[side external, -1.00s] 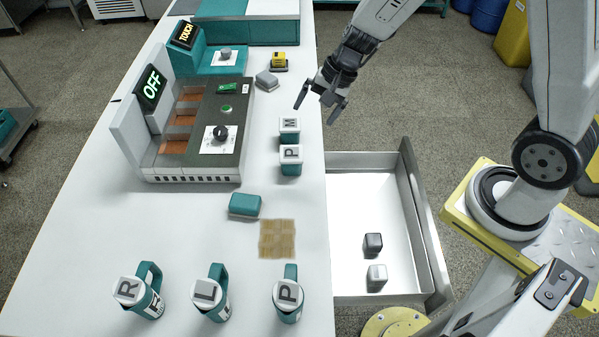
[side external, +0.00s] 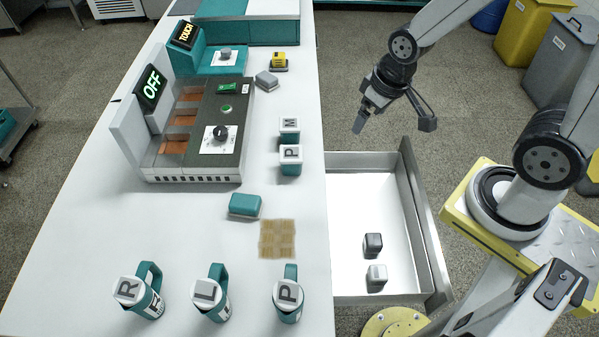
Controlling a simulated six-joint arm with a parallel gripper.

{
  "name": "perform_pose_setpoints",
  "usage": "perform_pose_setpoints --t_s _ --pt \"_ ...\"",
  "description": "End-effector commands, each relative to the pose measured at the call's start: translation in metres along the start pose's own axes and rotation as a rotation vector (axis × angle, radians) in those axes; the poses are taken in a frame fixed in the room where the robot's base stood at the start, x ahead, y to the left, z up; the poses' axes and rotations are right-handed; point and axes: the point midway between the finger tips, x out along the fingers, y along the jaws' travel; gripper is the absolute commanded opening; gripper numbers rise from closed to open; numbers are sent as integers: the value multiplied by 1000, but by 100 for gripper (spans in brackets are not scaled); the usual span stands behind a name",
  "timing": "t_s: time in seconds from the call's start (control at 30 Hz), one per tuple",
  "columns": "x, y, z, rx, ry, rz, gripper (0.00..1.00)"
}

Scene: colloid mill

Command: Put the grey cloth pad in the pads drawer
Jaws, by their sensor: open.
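A small grey pad (side external: 267,79), which looks like the grey cloth pad, lies on the white table behind the cups, near a small yellow-topped item. The open drawer (side external: 351,222), which I take for the pads drawer, sticks out from the table's right side. Inside it are a dark grey block (side external: 373,243) and a lighter grey block (side external: 377,273); I cannot tell what they are made of. My gripper (side external: 394,118) is open and empty, with fingers wide apart. In the picture it is just above the drawer's far end, right of the table edge and away from the grey pad.
A teal pad (side external: 245,204) and a tan mat (side external: 277,239) lie on the table. Two lettered cups (side external: 290,160) stand near the right edge and several mugs (side external: 210,292) at the front. The mill (side external: 207,130) shows OFF. The yellow-topped item (side external: 279,61) stands behind the grey pad.

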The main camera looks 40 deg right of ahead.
Motion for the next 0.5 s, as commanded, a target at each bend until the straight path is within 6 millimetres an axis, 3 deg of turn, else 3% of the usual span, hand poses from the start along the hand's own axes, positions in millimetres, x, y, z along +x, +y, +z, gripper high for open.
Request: perform_pose_setpoints --t_s 0.33,0.5 --pt "0 0 -1 -1 1 -1 100" --pt "3 2 -11 -55 18 3 100"
